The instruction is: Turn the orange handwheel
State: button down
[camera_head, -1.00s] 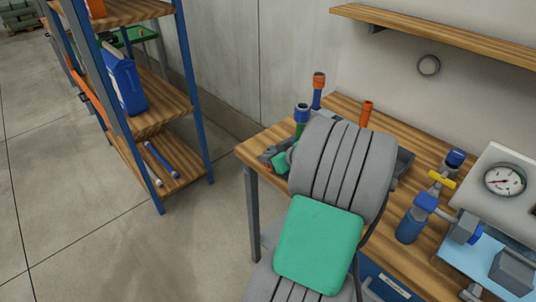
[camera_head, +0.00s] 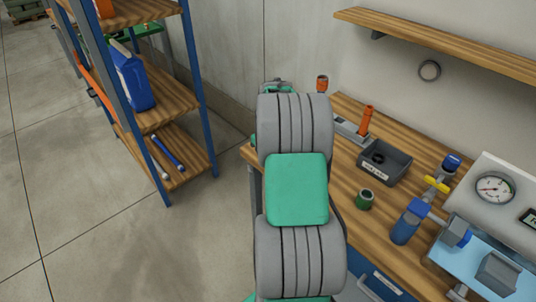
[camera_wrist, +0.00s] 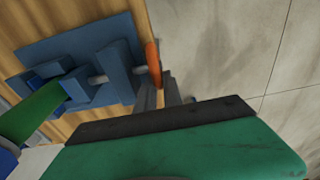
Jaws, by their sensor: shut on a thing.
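The orange handwheel (camera_wrist: 153,62) shows nearly edge-on in the wrist view, at the end of a grey shaft. The shaft runs into a blue vice-like fixture (camera_wrist: 118,70) on the wooden bench. A green cylindrical piece (camera_wrist: 35,112) sits at the fixture's left side. My gripper (camera_wrist: 160,84) has its grey fingers at the wheel's lower rim, shut on it. The dark edge and green body of my own wrist cover the lower part of that view. In the head view my arm hides the handwheel, the fixture and my fingers.
The bench (camera_head: 398,198) holds a dark bin (camera_head: 384,162), a green ring (camera_head: 365,199), an orange-topped part (camera_head: 366,120), and blue valve piping (camera_head: 408,222) with a gauge (camera_head: 495,188) at right. A shelf rack (camera_head: 196,90) stands left. Floor between is clear.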

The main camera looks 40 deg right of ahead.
jog(key=shift+w+f+g+p, duration=0.1)
jog(key=shift+f+g+p, duration=0.05)
jog(key=shift+g+p, duration=0.5)
jog(key=shift+f+g+p, duration=0.15)
jog(key=shift+g+p, duration=0.3)
jog(key=shift+g, duration=0.3)
jog(key=shift+f, duration=0.1)
jog(key=c, duration=1.8)
grip_release()
jog(key=shift+o, duration=0.2)
notch_tip(320, 180, up, 8)
jog(key=w, duration=0.1)
jog(key=shift+w, duration=0.1)
